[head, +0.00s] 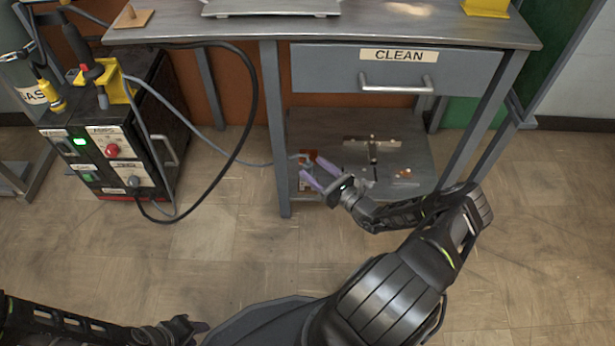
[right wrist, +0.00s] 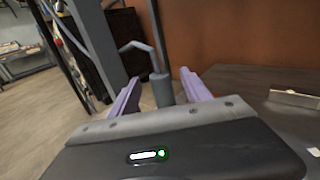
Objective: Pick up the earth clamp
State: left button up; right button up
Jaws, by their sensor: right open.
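The earth clamp (head: 302,158) appears as a small grey piece at the left front of the table's lower shelf, where a grey cable ends. In the right wrist view a grey upright piece with a bent rod on top, apparently the clamp (right wrist: 161,90), stands between the purple fingers. My right gripper (head: 311,165) is open, with its fingers on either side of the clamp. I see a gap to the right finger; contact on the left is unclear. My left gripper (head: 190,328) is low at the bottom left, away from the clamp; its jaws are too dark to read.
The metal table (head: 230,32) has a "CLEAN" drawer (head: 330,68) above the lower shelf (head: 420,150). A table leg (head: 276,130) stands just left of the clamp. A metal bracket (head: 372,143) lies further right on the shelf. The welding machine (head: 110,145) and its cables are at left.

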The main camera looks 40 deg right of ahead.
jog(key=shift+w+a, duration=0.1)
jog(key=shift+w, duration=0.45)
jog(key=w, duration=0.1)
jog(key=w+b, duration=0.1)
jog(key=w, duration=0.1)
jog(key=w+b, duration=0.1)
jog(key=shift+w+a+f, duration=0.15)
jog(key=shift+a+f, duration=0.1)
jog(key=shift+a, duration=0.1)
jog(key=shift+w+r+b, duration=0.1)
jog(key=shift+w+b, duration=0.25)
jog(key=shift+w, duration=0.1)
jog(key=shift+c, duration=0.4)
grip_shut()
